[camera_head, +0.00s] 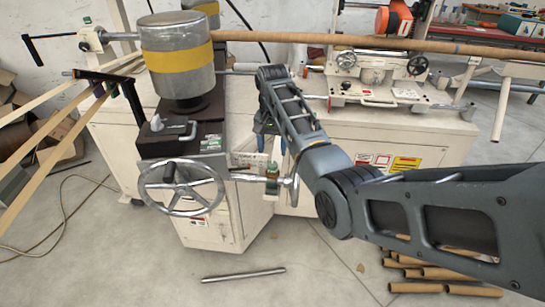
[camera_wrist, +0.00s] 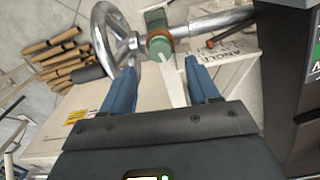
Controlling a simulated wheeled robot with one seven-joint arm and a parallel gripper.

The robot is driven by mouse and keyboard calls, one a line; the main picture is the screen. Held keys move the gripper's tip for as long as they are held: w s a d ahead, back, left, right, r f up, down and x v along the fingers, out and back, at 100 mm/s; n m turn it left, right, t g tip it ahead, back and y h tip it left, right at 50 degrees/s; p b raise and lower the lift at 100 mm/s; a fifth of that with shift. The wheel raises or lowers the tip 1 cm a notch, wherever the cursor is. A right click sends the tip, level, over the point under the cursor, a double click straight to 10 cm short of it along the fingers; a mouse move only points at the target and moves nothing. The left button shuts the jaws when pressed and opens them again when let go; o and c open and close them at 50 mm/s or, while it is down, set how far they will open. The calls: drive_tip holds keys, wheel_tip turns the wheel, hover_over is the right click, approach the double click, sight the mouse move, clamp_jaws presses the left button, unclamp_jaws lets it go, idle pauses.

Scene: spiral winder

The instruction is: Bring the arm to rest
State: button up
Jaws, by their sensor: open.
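My arm reaches in from the right of the head view and bends down toward the winder. My gripper (camera_wrist: 160,68) is open, with its two blue fingers apart and no held object visible between them. In the head view my gripper (camera_head: 267,140) is partly hidden behind my forearm, above the machine's front. A small green fitting (camera_wrist: 160,45) with an orange-brown collar lies just beyond the fingertips in the wrist view. It also shows below my gripper in the head view (camera_head: 272,172). I cannot tell whether a finger touches it.
A handwheel (camera_head: 182,187) and its metal shaft are at the machine's front. A metal drum (camera_head: 177,60) with a yellow band stands at upper left. A long cardboard tube (camera_head: 330,39) crosses the back. A metal rod (camera_head: 243,275) and several tubes (camera_head: 440,275) lie on the floor.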

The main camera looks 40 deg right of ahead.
drive_tip(key=shift+r, duration=0.8)
drive_tip(key=s+a+f+n+t, duration=0.1)
drive_tip(key=s+a+f, duration=0.2)
drive_tip(key=f, duration=0.2)
drive_tip(key=s+a+f+n+t+h, duration=0.1)
drive_tip(key=s+a+f, duration=0.1)
drive_tip(key=f, duration=0.3)
drive_tip(key=s+a+f+n+t, duration=0.1)
drive_tip(key=s+a+f, duration=0.2)
drive_tip(key=f, duration=0.2)
drive_tip(key=s+a+f+n+t+h, duration=0.1)
drive_tip(key=s+a+f+t, duration=0.1)
drive_tip(key=s+a, duration=0.35)
drive_tip(key=s+a+f+n+t, duration=0.2)
drive_tip(key=s+a, duration=0.1)
drive_tip(key=s, duration=0.6)
drive_tip(key=s+a+r+n+t, duration=0.2)
drive_tip(key=s+a+r, duration=0.1)
drive_tip(key=s+r, duration=0.3)
drive_tip(key=s+a+r+n+t, duration=0.15)
drive_tip(key=s+a+r, duration=0.25)
drive_tip(key=s, duration=0.5)
drive_tip(key=s+a+r+n+t+y, duration=0.1)
drive_tip(key=s+r, duration=0.3)
drive_tip(key=r, duration=0.4)
drive_tip(key=s+a+r+n+t+y, duration=0.1)
drive_tip(key=s+r+t, duration=0.2)
drive_tip(key=r, duration=0.6)
drive_tip(key=shift+s+b, duration=0.35)
drive_tip(key=shift+s, duration=0.65)
